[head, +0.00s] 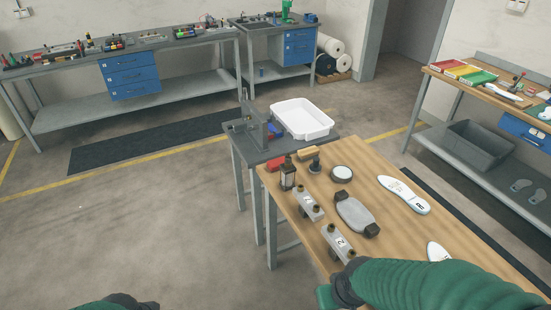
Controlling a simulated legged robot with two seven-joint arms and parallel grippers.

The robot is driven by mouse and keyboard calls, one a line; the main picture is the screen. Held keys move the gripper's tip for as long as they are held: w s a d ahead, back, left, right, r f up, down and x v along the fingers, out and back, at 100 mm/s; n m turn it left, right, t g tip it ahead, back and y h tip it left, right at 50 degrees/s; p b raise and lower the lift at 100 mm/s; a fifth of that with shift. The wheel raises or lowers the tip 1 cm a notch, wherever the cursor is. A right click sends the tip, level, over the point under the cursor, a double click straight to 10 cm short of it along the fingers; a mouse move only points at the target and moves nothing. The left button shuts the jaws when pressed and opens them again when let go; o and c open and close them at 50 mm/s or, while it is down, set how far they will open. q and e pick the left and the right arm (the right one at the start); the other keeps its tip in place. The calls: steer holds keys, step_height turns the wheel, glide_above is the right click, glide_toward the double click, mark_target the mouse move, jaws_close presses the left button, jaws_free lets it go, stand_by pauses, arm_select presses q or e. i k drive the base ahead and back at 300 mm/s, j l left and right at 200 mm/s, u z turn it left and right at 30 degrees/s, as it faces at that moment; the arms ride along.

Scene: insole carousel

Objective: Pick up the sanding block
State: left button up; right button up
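A small tan block with a darker underside (308,153) lies at the far left end of the wooden bench and looks like the sanding block. A red block (275,163) lies just left of it, by the bench corner; I cannot tell for certain which is the sanding block. My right arm, in a green sleeve, crosses the lower right over the near part of the bench, well apart from both blocks. Its gripper fingers do not show. Only a sliver of my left arm shows at the bottom left edge, without its gripper.
A white tray (303,131) stands on the grey table behind. The floor at left is clear.

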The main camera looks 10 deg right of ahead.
mark_target(273, 165)
steer(key=i+z, duration=0.1)
steer(key=z, duration=0.35)
steer(key=i+j+z, duration=0.1)
steer(key=z, duration=0.3)
steer(key=i+j+z, duration=0.1)
steer(key=z, duration=0.35)
steer(key=j+z, duration=0.4)
steer(key=i+z, duration=0.1)
steer(key=z, duration=0.35)
steer(key=i, duration=0.3)
steer(key=u, duration=1.8)
steer(key=z, duration=0.3)
steer(key=i+j+z, duration=0.2)
steer(key=z, duration=0.2)
steer(key=i+j+z, duration=0.2)
steer(key=j+z, duration=0.15)
steer(key=j, duration=0.15)
steer(key=i+j+z, duration=0.1)
steer(key=j+z, duration=0.3)
steer(key=i+j, duration=0.1)
steer(key=j, duration=0.6)
steer(key=i, duration=0.05)
